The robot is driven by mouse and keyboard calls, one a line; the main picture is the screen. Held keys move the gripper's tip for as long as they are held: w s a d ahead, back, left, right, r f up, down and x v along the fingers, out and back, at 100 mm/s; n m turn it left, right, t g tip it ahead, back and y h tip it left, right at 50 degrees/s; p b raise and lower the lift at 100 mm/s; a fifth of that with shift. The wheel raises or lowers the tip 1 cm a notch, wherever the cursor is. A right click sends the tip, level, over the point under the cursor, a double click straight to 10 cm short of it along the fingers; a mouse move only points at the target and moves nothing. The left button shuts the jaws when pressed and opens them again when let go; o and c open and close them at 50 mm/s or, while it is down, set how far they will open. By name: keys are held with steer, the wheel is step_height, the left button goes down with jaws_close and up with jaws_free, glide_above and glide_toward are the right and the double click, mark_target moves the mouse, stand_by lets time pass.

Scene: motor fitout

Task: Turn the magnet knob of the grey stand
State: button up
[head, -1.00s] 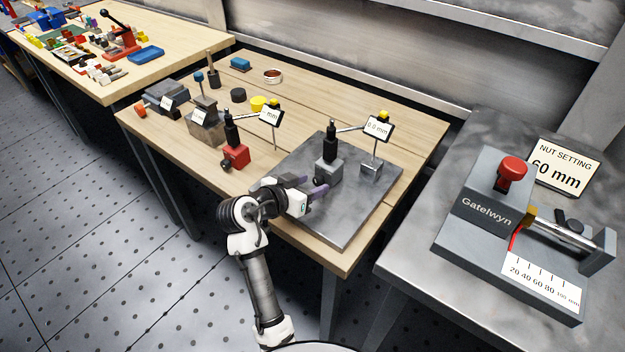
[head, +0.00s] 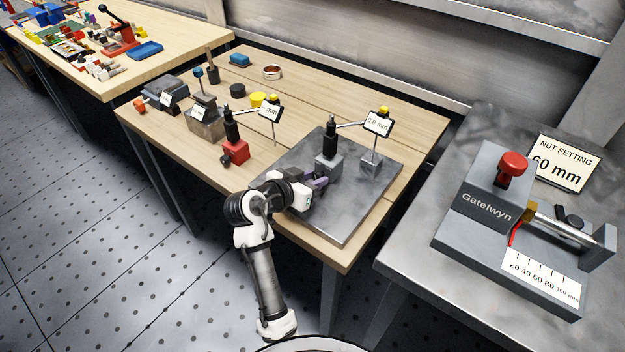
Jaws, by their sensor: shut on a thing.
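The grey stand (head: 330,166) stands on the metal plate (head: 346,222) on the wooden bench, with a black upright post (head: 330,139) and an arm reaching right to a small dial display (head: 378,121). My gripper (head: 319,182) is at the front left of the stand's grey base, with its purple-grey fingers pointing at it. The fingers are closed at the place of the magnet knob, which they hide.
A red-based stand (head: 235,151) with a black knob is left of the plate. A small grey block (head: 371,162) sits under the dial. A grey Gatelwyn device (head: 483,207) is on the metal table at the right. The plate's front is clear.

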steer(key=shift+d+f+m+t+y+b, duration=0.1)
steer(key=shift+f+m+t+y+b, duration=0.25)
steer(key=shift+m+b, duration=0.65)
steer(key=shift+r+y+b, duration=0.1)
steer(key=shift+y+b, duration=0.25)
steer(key=shift+b, duration=0.85)
steer(key=shift+s+r+m+t+b, duration=0.1)
steer(key=shift+r+m+t+b, duration=0.15)
steer(key=shift+m, duration=0.25)
steer(key=o, duration=1)
steer(key=shift+s, duration=0.1)
steer(key=b+v, duration=0.1)
steer(key=v, duration=1.2)
steer(key=shift+s+r+b, duration=0.2)
steer(key=shift+s+b, duration=0.1)
